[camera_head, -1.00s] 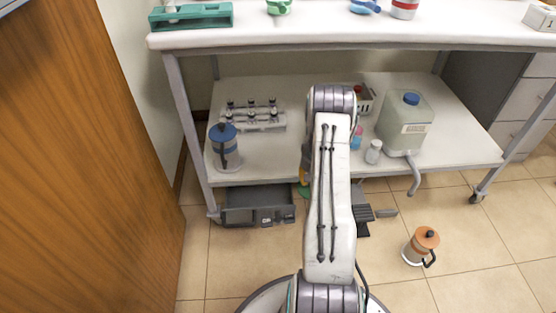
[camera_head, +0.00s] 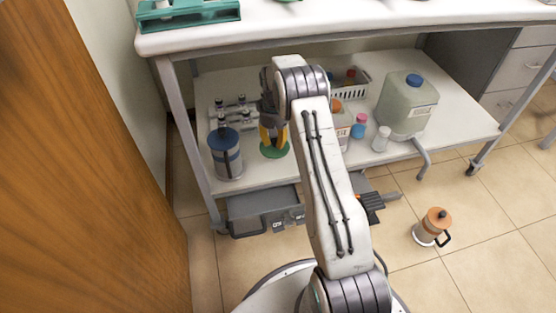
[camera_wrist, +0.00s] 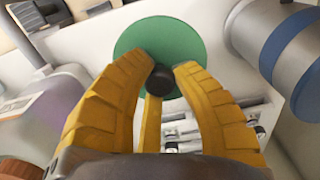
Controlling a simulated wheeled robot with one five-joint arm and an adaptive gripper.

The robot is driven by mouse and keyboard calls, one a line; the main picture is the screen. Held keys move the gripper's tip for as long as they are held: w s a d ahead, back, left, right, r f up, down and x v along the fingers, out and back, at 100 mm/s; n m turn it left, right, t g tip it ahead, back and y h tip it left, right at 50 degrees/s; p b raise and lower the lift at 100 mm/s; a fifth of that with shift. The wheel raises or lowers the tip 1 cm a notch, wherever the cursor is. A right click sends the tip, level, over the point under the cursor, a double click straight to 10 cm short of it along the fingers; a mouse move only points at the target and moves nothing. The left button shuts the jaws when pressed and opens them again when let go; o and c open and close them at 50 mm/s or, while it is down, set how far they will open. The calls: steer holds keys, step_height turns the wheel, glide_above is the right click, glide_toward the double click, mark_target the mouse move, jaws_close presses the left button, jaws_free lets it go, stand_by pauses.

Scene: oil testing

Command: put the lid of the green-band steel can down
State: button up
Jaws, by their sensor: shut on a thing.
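My gripper (camera_head: 273,140) is over the front of the lower shelf, right of the blue-lidded can. Its yellow fingers are shut on the black knob (camera_wrist: 160,80) of a green round lid (camera_head: 273,150). The lid also shows in the wrist view (camera_wrist: 160,38), beyond the fingertips and seemingly level. I cannot tell whether it touches the shelf. I cannot make out the green-band steel can.
The blue-lidded can (camera_head: 226,157) stands left of the lid on the lower shelf (camera_head: 195,118). Vial racks (camera_head: 232,112) stand behind. Small bottles (camera_head: 359,126), a white basket (camera_head: 350,85) and a jug (camera_head: 407,105) are right. An orange-lidded can (camera_head: 432,228) stands on the floor.

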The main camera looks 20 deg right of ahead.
steer(key=shift+f+b, duration=1.75)
steer(key=shift+f, duration=2.85)
steer(key=shift+f, duration=0.15)
steer(key=o, duration=0.9)
steer(key=shift+o, duration=0.2)
step_height(320, 180, up, 12)
steer(key=p, duration=0.5)
steer(key=shift+s, duration=0.1)
